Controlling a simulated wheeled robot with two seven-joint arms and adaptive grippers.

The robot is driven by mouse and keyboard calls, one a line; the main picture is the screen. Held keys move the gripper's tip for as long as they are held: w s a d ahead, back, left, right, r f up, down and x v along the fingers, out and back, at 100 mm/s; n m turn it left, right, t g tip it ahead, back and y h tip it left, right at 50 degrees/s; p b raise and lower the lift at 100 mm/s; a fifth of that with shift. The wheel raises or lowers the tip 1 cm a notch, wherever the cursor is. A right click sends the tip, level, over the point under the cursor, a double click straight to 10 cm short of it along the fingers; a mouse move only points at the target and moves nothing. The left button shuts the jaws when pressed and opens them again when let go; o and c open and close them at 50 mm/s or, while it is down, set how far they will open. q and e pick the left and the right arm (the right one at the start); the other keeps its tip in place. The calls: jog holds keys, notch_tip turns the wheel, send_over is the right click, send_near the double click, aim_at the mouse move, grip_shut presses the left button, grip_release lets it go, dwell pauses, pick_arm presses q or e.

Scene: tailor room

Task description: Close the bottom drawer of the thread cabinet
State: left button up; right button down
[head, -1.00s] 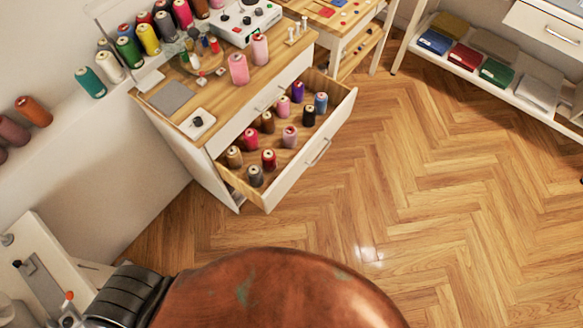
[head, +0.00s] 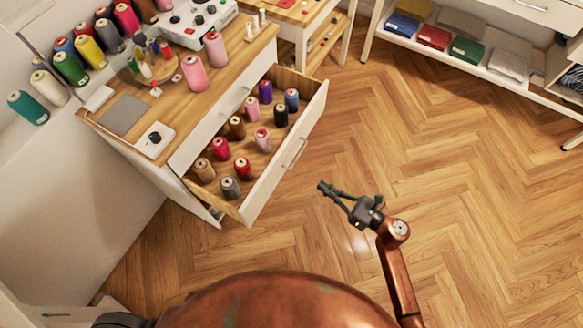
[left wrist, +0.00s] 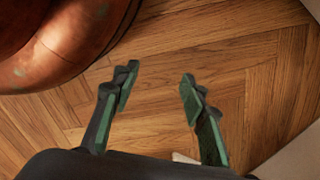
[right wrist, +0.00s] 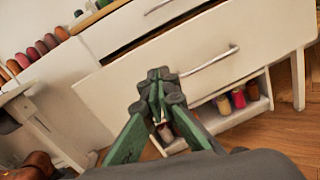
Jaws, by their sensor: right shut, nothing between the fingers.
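The thread cabinet (head: 178,172) stands at the left with a wooden top. Its bottom drawer (head: 285,168) is pulled well out, with a white front, a bar handle and rows of thread spools inside. In the right wrist view the drawer front (right wrist: 120,88) fills the middle, with its handle (right wrist: 210,62). My right gripper (head: 322,187) is shut and empty, in front of the drawer front and apart from it in the head view. My left gripper (left wrist: 158,82) is open and empty above the floor.
Spools (head: 195,75) and a control box (head: 200,18) stand on the cabinet top. A small table (head: 318,50) stands behind, and a shelf with folded cloths (head: 465,48) at the back right. The floor at right is clear.

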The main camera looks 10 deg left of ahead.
aim_at(273, 167)
jog(key=w+a+n, duration=0.1)
jog(key=a, duration=0.3)
jog(key=w+a+r+n+g+b, duration=0.1)
jog(key=a, duration=0.4)
jog(key=a+n+b, duration=0.1)
jog(key=a, duration=0.4)
jog(key=shift+w+r+n+g+y, duration=0.3)
jog(key=shift+w+g, duration=0.1)
pick_arm(q)
jog(key=w+d+r, duration=0.2)
jog(key=w+r, duration=0.1)
jog(key=r, duration=0.5)
jog(key=shift+r+b, duration=0.2)
jog(key=shift+b, duration=0.15)
pick_arm(e)
jog(key=shift+w+a, duration=0.2)
jog(key=shift+a, duration=0.4)
